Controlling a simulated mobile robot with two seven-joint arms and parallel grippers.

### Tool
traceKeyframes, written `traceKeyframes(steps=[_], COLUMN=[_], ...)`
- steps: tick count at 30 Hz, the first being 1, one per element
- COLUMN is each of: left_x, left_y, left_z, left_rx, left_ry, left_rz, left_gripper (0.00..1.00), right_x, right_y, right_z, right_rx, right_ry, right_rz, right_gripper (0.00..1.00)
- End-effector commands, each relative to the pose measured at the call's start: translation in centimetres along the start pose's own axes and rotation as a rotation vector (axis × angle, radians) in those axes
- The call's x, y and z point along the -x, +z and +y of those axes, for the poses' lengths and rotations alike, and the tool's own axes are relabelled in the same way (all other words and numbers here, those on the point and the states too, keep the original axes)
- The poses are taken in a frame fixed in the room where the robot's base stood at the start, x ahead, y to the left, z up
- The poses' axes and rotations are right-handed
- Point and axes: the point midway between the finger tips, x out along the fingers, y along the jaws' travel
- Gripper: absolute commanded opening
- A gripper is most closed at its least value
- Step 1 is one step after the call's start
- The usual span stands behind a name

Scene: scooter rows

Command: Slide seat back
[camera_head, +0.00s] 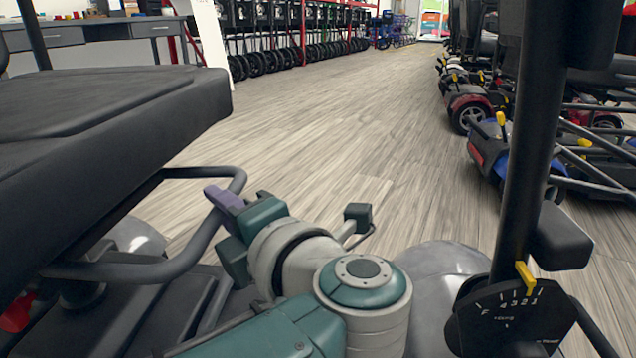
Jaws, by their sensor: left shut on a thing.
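The black padded seat (95,120) of a scooter fills the left side, seen close up. A dark bent bar (165,268) loops out from under the seat's right edge. My left gripper (226,204) is at the right end of this loop, shut on the bar. Its teal body and a purple-grey finger show, but the finger contact is partly hidden. My left arm reaches in from the bottom of the picture. My right gripper is not in view.
The scooter's black steering post (530,140) stands at right, with a dial panel (512,318) and yellow pointer low on it. Parked scooters (470,105) line the right, wheels on racks (285,55) the back. A desk (100,32) stands back left. The wooden floor (340,130) between is clear.

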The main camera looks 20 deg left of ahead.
Motion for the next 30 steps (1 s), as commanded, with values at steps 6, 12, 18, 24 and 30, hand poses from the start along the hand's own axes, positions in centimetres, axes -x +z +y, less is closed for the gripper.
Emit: traceKeyframes(steps=[6,12,18,24,30], left_x=[-0.01,-0.02,-0.02,-0.03,-0.44], left_y=[-0.05,-0.05,-0.06,-0.07,-0.53], left_z=[0.01,0.01,0.01,0.00,0.32], left_rx=[0.000,0.000,0.000,0.000,-0.002], left_ry=[0.000,0.000,0.000,0.000,-0.001], left_rz=[0.002,0.002,0.003,0.003,0.006], left_gripper=[0.00,0.00,0.00,0.00,0.00], right_x=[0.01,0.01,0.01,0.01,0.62], right_y=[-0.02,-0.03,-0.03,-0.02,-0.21], right_z=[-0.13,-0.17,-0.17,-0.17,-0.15], right_rx=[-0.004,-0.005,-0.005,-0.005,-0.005], right_ry=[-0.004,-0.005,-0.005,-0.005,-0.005], right_rz=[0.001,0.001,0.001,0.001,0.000], right_gripper=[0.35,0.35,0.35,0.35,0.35])
